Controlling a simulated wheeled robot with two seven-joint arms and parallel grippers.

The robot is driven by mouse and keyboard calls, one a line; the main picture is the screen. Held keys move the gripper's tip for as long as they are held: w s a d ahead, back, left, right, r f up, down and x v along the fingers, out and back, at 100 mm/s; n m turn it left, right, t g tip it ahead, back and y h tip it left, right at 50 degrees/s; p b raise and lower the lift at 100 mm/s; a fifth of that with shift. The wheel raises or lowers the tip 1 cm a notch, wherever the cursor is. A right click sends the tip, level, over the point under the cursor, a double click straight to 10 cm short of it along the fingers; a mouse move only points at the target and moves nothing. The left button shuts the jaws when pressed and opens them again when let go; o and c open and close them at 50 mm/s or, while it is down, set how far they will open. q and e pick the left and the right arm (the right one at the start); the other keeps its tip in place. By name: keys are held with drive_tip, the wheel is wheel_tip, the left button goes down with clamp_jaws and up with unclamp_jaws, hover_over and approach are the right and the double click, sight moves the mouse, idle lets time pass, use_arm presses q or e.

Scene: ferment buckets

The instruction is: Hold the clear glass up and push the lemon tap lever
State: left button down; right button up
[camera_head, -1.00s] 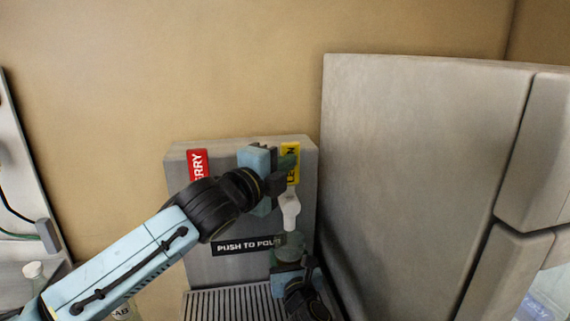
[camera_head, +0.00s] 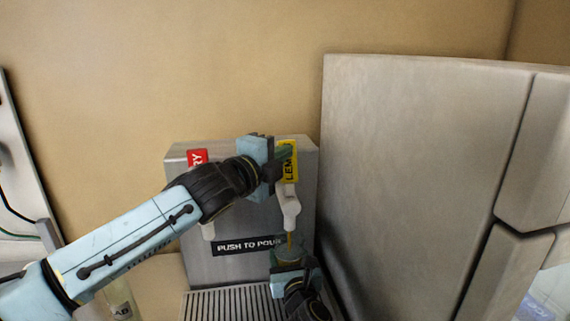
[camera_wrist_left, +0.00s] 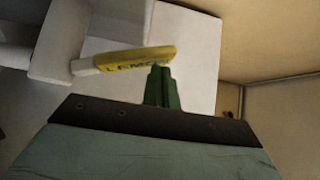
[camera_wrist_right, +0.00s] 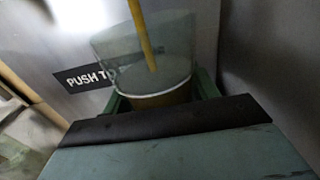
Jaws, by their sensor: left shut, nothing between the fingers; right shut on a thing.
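The yellow lemon tap lever (camera_head: 289,163) stands above its white spout (camera_head: 289,207) on the grey dispenser. It also shows in the left wrist view (camera_wrist_left: 138,59), tilted. My left gripper (camera_head: 280,160) is shut and empty, with its green fingertips (camera_wrist_left: 162,86) against or very close to the lever. A yellow stream (camera_wrist_right: 143,35) runs from the spout into the clear glass (camera_wrist_right: 150,75). The glass holds some amber liquid at its bottom. My right gripper (camera_head: 291,262) is shut on the glass and holds it upright under the spout, above the drip grille.
The red tap lever (camera_head: 198,157) is partly hidden by my left arm. The drip grille (camera_head: 225,305) lies below the taps. A large grey cabinet (camera_head: 415,180) stands close on the right. The "PUSH TO POUR" label (camera_head: 240,246) is on the dispenser front.

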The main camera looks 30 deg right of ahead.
use_arm(q)
drive_tip(key=s+a+r, duration=0.4)
drive_tip(key=s+a, duration=0.4)
drive_tip(key=a, duration=0.1)
drive_tip(key=shift+a, duration=0.25)
drive_tip(key=shift+s+f, duration=0.1)
idle(1.4)
use_arm(e)
drive_tip(key=shift+s+a+f+b, duration=0.25)
drive_tip(key=shift+s+f, duration=0.25)
drive_tip(key=shift+s, duration=0.25)
drive_tip(key=shift+s+a+f+b, duration=0.2)
drive_tip(key=shift+s+f, duration=0.25)
drive_tip(key=shift+s, duration=0.25)
use_arm(q)
drive_tip(key=shift+f, duration=0.55)
use_arm(e)
drive_tip(key=shift+v, duration=6)
